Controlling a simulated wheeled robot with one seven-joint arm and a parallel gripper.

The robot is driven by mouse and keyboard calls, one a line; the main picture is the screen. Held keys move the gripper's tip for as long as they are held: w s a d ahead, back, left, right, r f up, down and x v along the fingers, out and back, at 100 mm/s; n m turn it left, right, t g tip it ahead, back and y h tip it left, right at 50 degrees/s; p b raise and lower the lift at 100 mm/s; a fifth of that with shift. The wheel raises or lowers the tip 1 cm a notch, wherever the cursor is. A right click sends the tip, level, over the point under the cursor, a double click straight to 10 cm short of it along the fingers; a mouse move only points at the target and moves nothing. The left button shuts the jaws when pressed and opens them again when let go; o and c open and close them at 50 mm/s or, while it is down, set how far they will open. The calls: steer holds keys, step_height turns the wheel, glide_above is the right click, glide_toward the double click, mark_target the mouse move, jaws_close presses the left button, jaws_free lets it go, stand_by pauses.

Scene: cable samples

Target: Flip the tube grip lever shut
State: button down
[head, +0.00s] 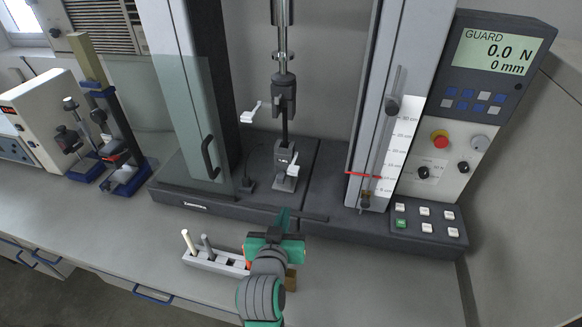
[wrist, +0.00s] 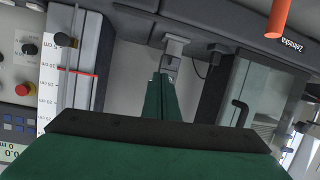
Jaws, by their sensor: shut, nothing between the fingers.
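My gripper (head: 284,213) is shut and empty, in front of the test machine's base. In the wrist view its green fingers (wrist: 160,78) are together, tips in line with the grey lower grip (wrist: 176,46). In the head view that lower grip (head: 286,176) stands on the base beyond my fingertips, with a small white lever (head: 293,160) tilted up at its side. The upper grip (head: 284,92) hangs above, with a white lever (head: 250,113) sticking out to the left. I cannot tell which is the tube grip, nor whether my fingertips touch anything.
A white rack (head: 214,263) with upright handles stands left of my wrist. An orange rod (wrist: 279,18) shows in the wrist view. A clear guard panel (head: 190,125) stands left of the grips. A scale column (head: 388,130) and control panel (head: 455,120) are right. The display reads "GUARD".

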steer(key=w+r+m+h, duration=0.1)
steer(key=w+r, duration=0.3)
steer(key=r, duration=0.8)
steer(key=shift+w+m+g, duration=0.3)
steer(key=shift+m, duration=0.2)
steer(key=shift+w+d+f, duration=0.1)
steer(key=shift+f, duration=0.05)
